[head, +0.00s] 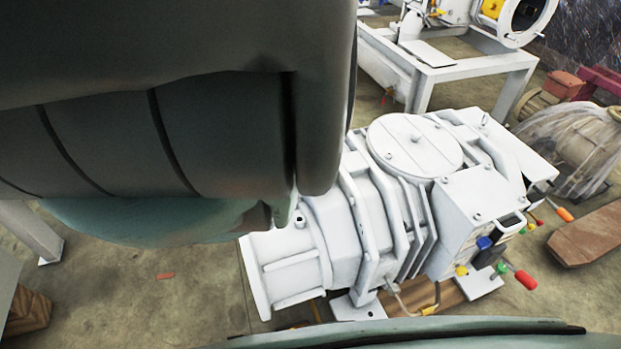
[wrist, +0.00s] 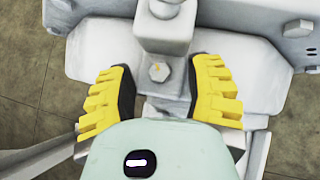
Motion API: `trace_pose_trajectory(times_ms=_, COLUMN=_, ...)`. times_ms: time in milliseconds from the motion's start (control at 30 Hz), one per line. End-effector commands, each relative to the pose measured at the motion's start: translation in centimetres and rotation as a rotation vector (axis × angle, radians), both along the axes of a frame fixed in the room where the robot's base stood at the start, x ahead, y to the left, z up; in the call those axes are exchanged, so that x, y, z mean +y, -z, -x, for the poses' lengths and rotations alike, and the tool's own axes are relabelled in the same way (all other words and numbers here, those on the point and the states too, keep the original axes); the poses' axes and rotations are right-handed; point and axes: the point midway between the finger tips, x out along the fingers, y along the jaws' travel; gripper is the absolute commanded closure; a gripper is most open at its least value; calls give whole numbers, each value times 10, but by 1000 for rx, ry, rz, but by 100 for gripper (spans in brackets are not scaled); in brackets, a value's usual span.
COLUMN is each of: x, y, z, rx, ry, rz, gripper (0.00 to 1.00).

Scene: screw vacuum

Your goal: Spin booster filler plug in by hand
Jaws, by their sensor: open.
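The white booster (head: 385,205) lies horizontally in the middle of the head view. In the wrist view my gripper (wrist: 162,80) is open, with yellow ridged fingers apart on either side of a grey hex-headed plug or bolt (wrist: 158,72). The hex head sits on a pale body below a square block (wrist: 165,30). Neither finger visibly touches it. I cannot tell for sure that it is the filler plug. In the head view my arm covers the upper left and my gripper is hidden. A small dark-topped fitting (head: 299,221) shows on the booster's near left end.
A white steel frame (head: 440,70) with equipment stands behind. Red and orange handles (head: 525,279) stick out at the booster's right. A wooden block (head: 590,235) lies at far right.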

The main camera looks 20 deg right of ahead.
Motion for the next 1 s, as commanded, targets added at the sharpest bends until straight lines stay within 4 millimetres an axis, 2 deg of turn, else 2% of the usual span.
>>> trace_pose_trajectory(times_ms=33, x=0, y=0, z=0, rx=0, ry=0, rz=0, gripper=48)
trace_pose_trajectory(times_ms=67, x=0, y=0, z=0, rx=-1, ry=1, rz=0, gripper=43)
trace_pose_trajectory(times_ms=600, x=0, y=0, z=0, rx=-1, ry=0, rz=0, gripper=99)
trace_pose_trajectory(times_ms=1000, x=0, y=-1, z=0, rx=-2, ry=1, rz=1, gripper=100)
